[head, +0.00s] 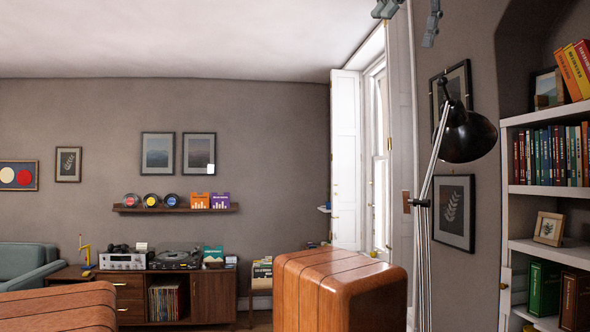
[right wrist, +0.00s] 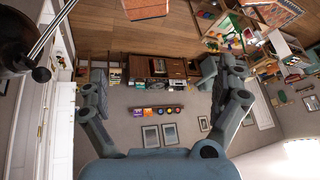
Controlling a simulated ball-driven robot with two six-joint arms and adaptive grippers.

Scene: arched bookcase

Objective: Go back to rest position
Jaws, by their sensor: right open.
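My right gripper (head: 409,14) shows at the top edge of the head view, where only its two grey fingertips come into the picture, well apart. It also shows in the right wrist view (right wrist: 163,82), with its fingers spread wide and nothing between them. The room appears upside down in that view. The gripper is raised high, above the black lamp (head: 469,135) in the picture. My left gripper is in neither view.
The lamp stands before the arched bookcase (head: 547,190) at the right, which holds several books. A glossy brown wooden piece (head: 310,290) is in front, with another (head: 60,308) at lower left. A record cabinet (head: 213,295) stands by the far wall. A window (head: 376,160) is behind the lamp.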

